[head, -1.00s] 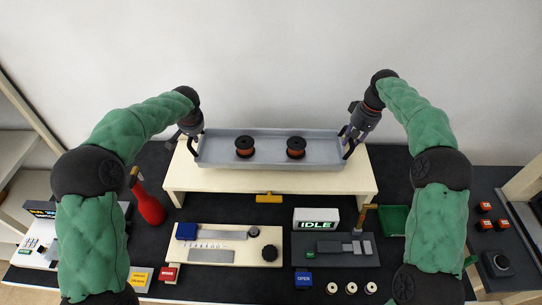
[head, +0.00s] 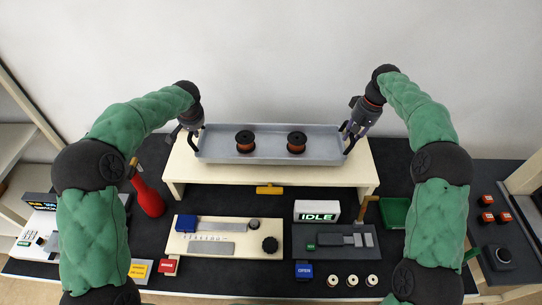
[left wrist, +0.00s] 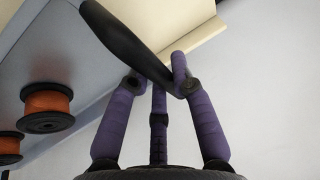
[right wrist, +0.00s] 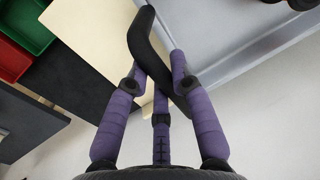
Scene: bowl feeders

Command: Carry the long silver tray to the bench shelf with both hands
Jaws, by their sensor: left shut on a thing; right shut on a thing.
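The long silver tray (head: 270,148) is level over the cream bench shelf (head: 270,178), its long side along the shelf. I cannot tell whether it touches the shelf top. Two copper-coloured spools with black flanges (head: 245,142) (head: 296,142) stand upright in it. My left gripper (head: 196,133) is shut on the black handle at the tray's left end; this handle (left wrist: 125,35) crosses the left wrist view. My right gripper (head: 350,136) is shut on the right-end handle, which shows in the right wrist view (right wrist: 150,45). The fingertips are partly hidden by the handles.
A white wall (head: 270,60) rises behind the shelf. On the dark bench in front are a red bottle (head: 150,199), an IDLE sign (head: 317,211), a cream fixture plate (head: 212,250), a green bin (head: 394,212) and several buttons. The shelf top is bare beyond the tray's right end.

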